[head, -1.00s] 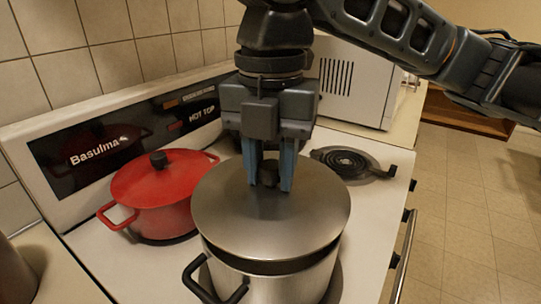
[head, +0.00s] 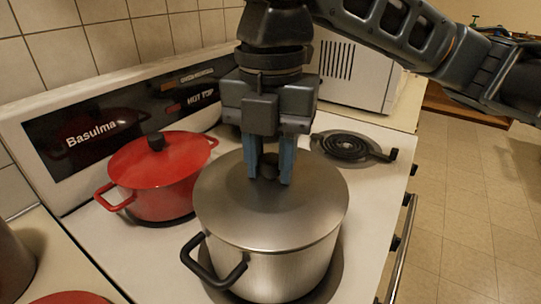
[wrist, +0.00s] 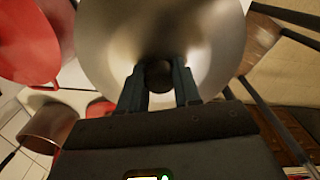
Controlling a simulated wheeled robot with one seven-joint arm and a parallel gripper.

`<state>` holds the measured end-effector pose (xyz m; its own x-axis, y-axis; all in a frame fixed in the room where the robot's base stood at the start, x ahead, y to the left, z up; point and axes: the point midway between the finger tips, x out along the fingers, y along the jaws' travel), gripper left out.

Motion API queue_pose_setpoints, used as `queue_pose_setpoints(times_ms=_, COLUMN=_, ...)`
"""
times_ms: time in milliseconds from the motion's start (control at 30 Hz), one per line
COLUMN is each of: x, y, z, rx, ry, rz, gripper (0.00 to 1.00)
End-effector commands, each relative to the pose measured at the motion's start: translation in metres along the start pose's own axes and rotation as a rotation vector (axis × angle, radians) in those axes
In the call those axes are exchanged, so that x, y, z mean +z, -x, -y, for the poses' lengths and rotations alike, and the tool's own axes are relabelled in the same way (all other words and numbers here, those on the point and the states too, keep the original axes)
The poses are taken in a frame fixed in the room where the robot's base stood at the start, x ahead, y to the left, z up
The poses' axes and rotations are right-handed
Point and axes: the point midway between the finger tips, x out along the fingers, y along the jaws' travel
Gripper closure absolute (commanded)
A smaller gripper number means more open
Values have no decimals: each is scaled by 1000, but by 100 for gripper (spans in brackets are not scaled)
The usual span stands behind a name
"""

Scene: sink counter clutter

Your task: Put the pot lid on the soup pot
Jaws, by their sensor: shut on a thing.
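The steel pot lid (head: 225,205) lies over the mouth of the soup pot (head: 300,268), level, with no clear gap at the rim in the head view. The soup pot is a steel pot with a black side handle, standing on the stove's front burner. My gripper (head: 271,178) points down at the lid's centre, its blue fingers shut on the lid's dark knob. In the wrist view the knob (wrist: 159,76) sits between the two fingers (wrist: 160,88), with the lid (wrist: 105,40) spread behind it. The pot's inside is hidden by the lid.
A red pot with its own red lid (head: 150,165) stands to the left on a back burner. An empty coil burner (head: 350,146) is at the back right. A white appliance (head: 350,75) stands behind. The stove's front edge is at right.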

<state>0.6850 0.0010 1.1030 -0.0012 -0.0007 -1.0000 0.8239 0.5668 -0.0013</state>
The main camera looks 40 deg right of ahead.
Motion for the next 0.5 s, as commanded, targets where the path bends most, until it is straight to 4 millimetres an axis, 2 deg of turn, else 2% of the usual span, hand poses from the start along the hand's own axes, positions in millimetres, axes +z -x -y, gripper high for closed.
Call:
queue_pose_setpoints(times_ms=433, x=0, y=-5, z=0, rx=-1, ry=0, rz=0, gripper=100)
queue_pose_setpoints(times_ms=467, x=0, y=-5, z=0, rx=-1, ry=0, rz=0, gripper=66)
queue_pose_setpoints(times_ms=500, x=0, y=-5, z=0, rx=-1, ry=0, rz=0, gripper=63)
